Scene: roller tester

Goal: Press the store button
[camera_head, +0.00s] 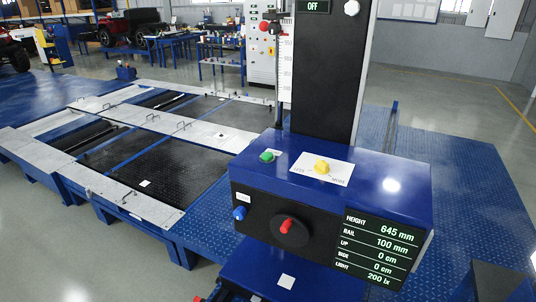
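A blue box-shaped control head (375,185) with a black front stands in the foreground. A blue button (240,213) sits at the left of its front, below a small white label too small to read. A red knob (287,225) on a dark round base is on the front. A green button (267,156) and a yellow button (321,167) on a white plate are on the top. I cannot read which one is marked store. Neither of my grippers can be made out in this view.
A display (378,250) on the front reads height 645 mm and rail 100 mm. A dark column (325,75) with a scale and an OFF display rises behind the head. The roller bed (150,160) lies to the left. Open grey floor is at right.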

